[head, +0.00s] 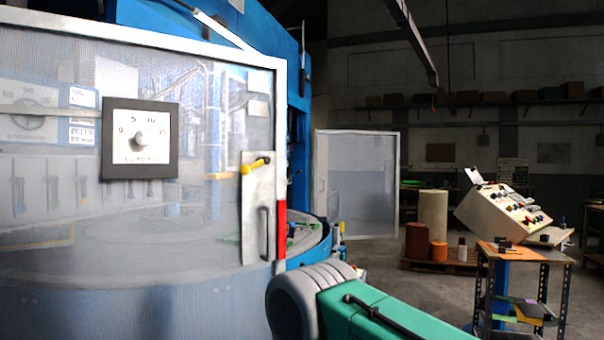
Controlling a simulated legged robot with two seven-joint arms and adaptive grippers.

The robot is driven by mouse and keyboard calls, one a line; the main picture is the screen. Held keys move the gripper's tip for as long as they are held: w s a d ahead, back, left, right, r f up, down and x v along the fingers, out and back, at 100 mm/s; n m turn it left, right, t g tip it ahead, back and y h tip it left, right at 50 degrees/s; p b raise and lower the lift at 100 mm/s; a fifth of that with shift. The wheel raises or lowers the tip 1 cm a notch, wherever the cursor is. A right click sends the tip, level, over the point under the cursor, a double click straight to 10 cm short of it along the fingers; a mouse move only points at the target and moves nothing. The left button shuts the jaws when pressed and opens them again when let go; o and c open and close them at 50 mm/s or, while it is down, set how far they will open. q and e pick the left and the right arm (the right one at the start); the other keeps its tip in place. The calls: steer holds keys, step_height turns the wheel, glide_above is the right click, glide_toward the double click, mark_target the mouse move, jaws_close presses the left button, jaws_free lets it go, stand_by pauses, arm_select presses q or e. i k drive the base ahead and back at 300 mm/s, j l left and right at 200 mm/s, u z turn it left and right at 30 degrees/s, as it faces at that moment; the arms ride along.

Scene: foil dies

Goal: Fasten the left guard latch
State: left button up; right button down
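The left guard (215,258) is a large white-framed see-through panel filling the left of the head view, in front of the blue machine. Near its right edge is a pale latch plate (252,215) with a small yellow latch lever (256,166), lying nearly level and tilted slightly up to the right. I cannot tell whether the latch is engaged. A grey pull handle (264,234) sits below the lever, and a red strip (281,230) marks the frame edge. A green and grey arm link of mine crosses the bottom centre, below the plate. Neither gripper shows.
A dial box (140,139) is on the guard. Behind stands another white-framed panel (356,185). To the right are a tilted control console (502,210), a small orange-topped table (525,252) and drums (433,212) on a pallet. Open floor lies between.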

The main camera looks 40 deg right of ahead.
mark_target(244, 169)
steer(key=z, duration=0.9)
steer(key=k+l, duration=0.05)
